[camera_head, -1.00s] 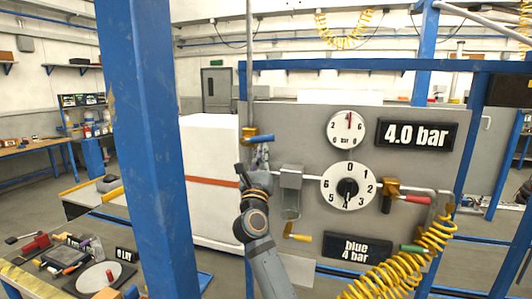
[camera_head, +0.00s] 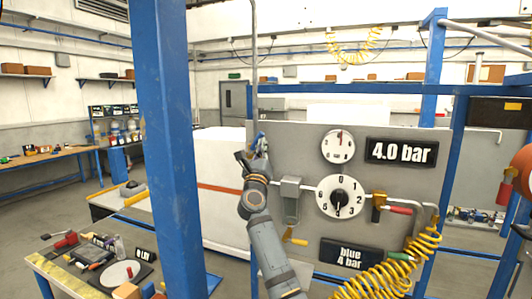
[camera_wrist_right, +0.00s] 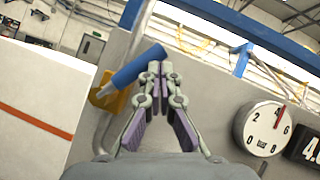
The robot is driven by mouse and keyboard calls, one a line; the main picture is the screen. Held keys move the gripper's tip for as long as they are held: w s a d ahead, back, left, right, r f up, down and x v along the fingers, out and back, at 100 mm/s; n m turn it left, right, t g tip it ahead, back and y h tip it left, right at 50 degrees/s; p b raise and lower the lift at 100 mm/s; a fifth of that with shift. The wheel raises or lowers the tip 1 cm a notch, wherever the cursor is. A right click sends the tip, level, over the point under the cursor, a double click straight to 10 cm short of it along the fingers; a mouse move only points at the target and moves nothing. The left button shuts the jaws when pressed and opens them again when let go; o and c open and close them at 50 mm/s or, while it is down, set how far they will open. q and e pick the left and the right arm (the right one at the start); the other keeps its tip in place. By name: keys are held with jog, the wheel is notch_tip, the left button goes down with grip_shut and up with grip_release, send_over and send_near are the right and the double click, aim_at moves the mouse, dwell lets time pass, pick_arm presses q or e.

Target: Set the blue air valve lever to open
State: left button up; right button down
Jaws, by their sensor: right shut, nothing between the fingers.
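The blue valve lever (camera_wrist_right: 138,66) slants up to the right from its yellow valve body (camera_wrist_right: 108,95) in the right wrist view. My right gripper (camera_wrist_right: 158,70) is shut and empty, its fingertips close against the lever's right end; I cannot tell whether they touch. In the head view the right gripper (camera_head: 256,150) is at the panel's upper left and hides most of the valve. A bit of blue (camera_head: 261,137) shows at its tips. My left gripper is not in view.
The grey panel (camera_head: 300,150) carries a pressure gauge (camera_head: 338,147), a numbered dial (camera_head: 341,197), a 4.0 bar display (camera_head: 401,151) and a red-handled valve (camera_head: 400,210). A yellow coiled hose (camera_head: 400,272) hangs at lower right. A blue post (camera_head: 172,150) stands at left.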

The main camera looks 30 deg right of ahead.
jog(key=shift+w+a+r, duration=0.55)
jog(key=shift+w+r, duration=0.2)
jog(key=shift+r, duration=0.1)
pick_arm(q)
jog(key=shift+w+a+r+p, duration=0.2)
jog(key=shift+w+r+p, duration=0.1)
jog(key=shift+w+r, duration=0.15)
pick_arm(e)
jog(key=shift+w+a+r, duration=0.15)
jog(key=shift+w+a, duration=0.05)
jog(key=shift+w, duration=0.05)
jog(key=shift+w+a, duration=0.1)
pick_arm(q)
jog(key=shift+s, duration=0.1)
